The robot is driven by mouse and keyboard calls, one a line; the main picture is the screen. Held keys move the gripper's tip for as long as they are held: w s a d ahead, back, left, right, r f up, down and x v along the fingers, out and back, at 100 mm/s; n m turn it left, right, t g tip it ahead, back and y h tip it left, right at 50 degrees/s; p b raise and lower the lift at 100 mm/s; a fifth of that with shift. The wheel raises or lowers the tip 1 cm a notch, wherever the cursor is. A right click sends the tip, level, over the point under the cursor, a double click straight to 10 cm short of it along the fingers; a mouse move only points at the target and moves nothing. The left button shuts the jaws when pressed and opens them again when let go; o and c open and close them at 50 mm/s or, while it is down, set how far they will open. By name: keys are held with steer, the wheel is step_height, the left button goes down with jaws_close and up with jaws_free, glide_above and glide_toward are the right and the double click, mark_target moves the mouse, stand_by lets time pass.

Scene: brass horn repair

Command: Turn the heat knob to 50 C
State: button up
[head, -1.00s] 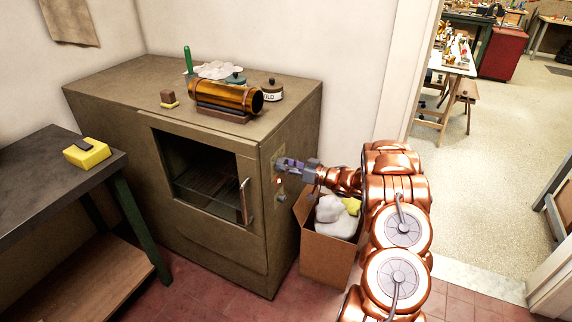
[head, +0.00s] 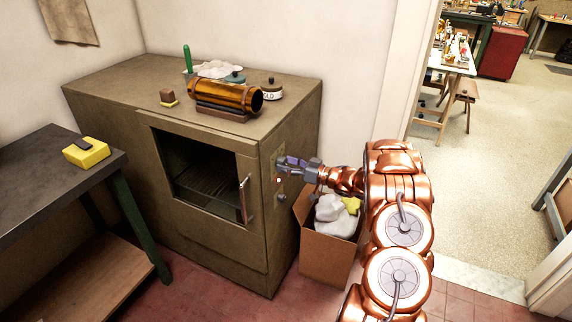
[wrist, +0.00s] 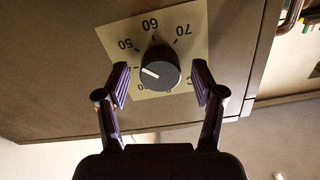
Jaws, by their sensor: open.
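The heat knob (wrist: 160,68) is round and black with a white pointer line. It sits on a pale dial plate (wrist: 188,18) marked 50, 60 and 70; other numbers are partly hidden. The pointer aims left, a little below the 50 mark. My gripper (wrist: 159,70) is open, one finger on each side of the knob, with a visible gap on both sides. In the head view my gripper (head: 288,163) is at the right side of the olive oven (head: 200,248) and hides the knob.
A small dark fitting (head: 281,198) is on the oven side below my gripper. A cardboard box (head: 326,257) with white and yellow cloths stands close beneath my arm. A brass tube (head: 228,95) rests on the oven top. Open floor lies to the right.

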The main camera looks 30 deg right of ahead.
steer(key=v, duration=1.1)
steer(key=shift+s+d, duration=0.1)
steer(key=shift+d, duration=0.05)
